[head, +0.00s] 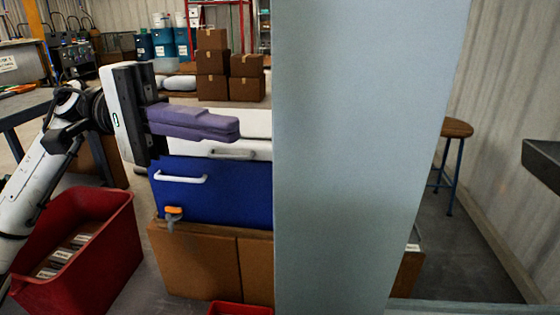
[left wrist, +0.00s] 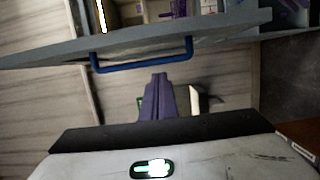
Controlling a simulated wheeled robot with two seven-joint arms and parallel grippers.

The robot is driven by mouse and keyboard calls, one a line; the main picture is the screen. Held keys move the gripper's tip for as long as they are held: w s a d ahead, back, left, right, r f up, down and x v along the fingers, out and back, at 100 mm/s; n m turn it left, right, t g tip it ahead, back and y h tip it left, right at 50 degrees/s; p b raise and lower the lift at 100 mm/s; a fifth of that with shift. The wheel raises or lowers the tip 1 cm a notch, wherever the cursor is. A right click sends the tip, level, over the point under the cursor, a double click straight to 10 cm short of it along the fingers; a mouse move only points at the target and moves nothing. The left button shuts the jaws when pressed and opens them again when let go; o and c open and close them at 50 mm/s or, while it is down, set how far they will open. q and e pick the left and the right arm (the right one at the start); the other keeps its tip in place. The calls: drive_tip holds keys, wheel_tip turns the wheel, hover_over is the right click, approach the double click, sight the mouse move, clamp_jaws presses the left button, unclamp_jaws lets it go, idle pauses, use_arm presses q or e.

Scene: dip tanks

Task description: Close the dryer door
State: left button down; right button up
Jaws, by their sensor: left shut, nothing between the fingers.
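The dryer door, a tall pale grey-blue panel (head: 360,150), stands swung out and fills the middle of the head view, hiding what is behind it. In the left wrist view the door (left wrist: 225,24) runs edge-on across the top, with a blue bar handle (left wrist: 145,66) on its face. My left gripper (head: 238,128) has purple fingers, shut and empty, pointing right toward the door's left edge in the head view. In the left wrist view its fingertips (left wrist: 160,76) lie close to the handle; contact cannot be told. My right gripper is not in view.
A red bin (head: 105,250) is at lower left. Stacked cartons (head: 212,62) stand farther back. A stool (head: 455,128) is right of the door, near open floor.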

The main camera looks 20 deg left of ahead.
sight(282, 157)
use_arm(q)
drive_tip(key=s+d+p, duration=0.1)
drive_tip(key=d, duration=0.2)
drive_tip(key=s+d, duration=0.1)
drive_tip(key=d, duration=0.2)
drive_tip(key=s+d+p, duration=0.1)
drive_tip(key=d, duration=0.3)
drive_tip(key=shift+s+p, duration=0.3)
drive_tip(key=shift+d, duration=0.1)
